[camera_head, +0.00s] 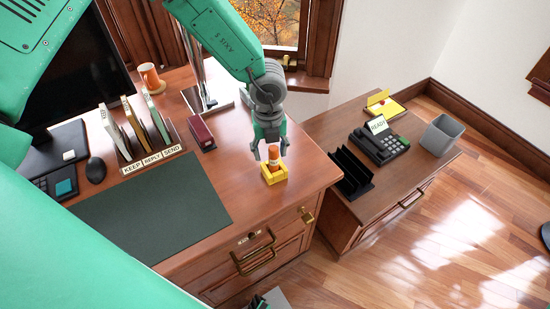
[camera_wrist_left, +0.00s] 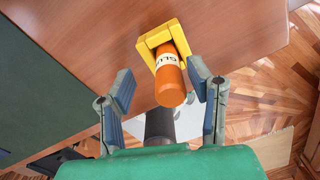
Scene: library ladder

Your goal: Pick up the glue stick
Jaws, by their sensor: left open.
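The glue stick (camera_head: 273,153) is orange with a white label. It stands in a small yellow holder (camera_head: 271,178) near the right end of the wooden desk. In the left wrist view the glue stick (camera_wrist_left: 171,82) has its orange end towards me, and the yellow holder (camera_wrist_left: 150,42) lies around its far end. My left gripper (camera_head: 270,154) is above the holder, open, with its fingers on either side of the glue stick. In the left wrist view the gripper's fingers (camera_wrist_left: 162,84) stand apart, with gaps to the glue stick. My right gripper is not clearly visible.
A dark red box (camera_head: 202,133) and a metal lamp stand (camera_head: 209,99) are behind the holder on the desk. A green desk mat (camera_head: 155,210) lies to the left. A lower cabinet to the right bears a black file rack (camera_head: 351,172) and a telephone (camera_head: 379,146).

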